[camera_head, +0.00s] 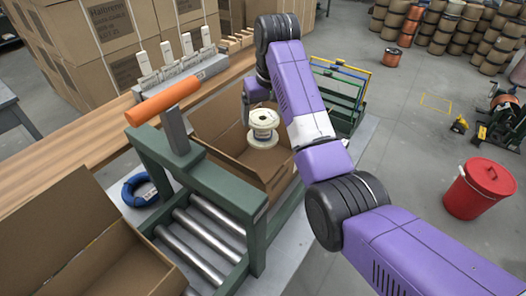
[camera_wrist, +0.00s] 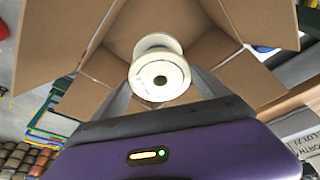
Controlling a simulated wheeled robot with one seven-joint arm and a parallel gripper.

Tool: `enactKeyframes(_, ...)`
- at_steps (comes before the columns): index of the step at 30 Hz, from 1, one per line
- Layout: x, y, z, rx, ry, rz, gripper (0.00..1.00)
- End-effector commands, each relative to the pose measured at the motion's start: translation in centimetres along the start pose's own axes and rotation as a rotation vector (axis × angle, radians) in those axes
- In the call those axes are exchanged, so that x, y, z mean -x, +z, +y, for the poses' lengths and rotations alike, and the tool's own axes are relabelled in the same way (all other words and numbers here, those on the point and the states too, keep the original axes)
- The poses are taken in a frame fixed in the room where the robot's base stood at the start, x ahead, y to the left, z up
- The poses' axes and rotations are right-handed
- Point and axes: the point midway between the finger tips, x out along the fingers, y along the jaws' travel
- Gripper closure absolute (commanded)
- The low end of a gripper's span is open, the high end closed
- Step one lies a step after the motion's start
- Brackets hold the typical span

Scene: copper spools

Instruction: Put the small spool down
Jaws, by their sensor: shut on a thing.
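The small spool (camera_head: 263,128) is white with a pale yellowish winding. In the head view it hangs over the open cardboard box (camera_head: 235,160) behind the green roller frame. In the wrist view the spool (camera_wrist: 160,76) shows its round end flange with a dark centre hole. My gripper (camera_wrist: 160,90) is shut on the spool, with one grey finger on each side of it. The box's walls and open flaps (camera_wrist: 250,20) surround the spool in the wrist view. I cannot tell how far the spool is above the box floor. My arm hides part of the box's right side in the head view.
A green frame with steel rollers (camera_head: 200,235) and an orange-handled post (camera_head: 165,102) stands in front of the box. Another open carton (camera_head: 75,240) is at lower left. A blue coil (camera_head: 139,190) lies nearby. A red bin (camera_head: 478,188) stands right.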

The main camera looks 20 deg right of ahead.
Motion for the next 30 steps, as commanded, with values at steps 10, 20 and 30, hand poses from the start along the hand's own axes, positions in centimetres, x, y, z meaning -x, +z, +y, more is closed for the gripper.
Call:
enactKeyframes(10,-7.7,2.2,0.0,0.000,0.000,-0.001,0.88)
enactKeyframes(20,-10.8,3.0,0.0,0.000,0.000,0.000,0.88)
enactKeyframes(30,-13.7,3.7,0.0,0.001,0.000,0.004,0.88)
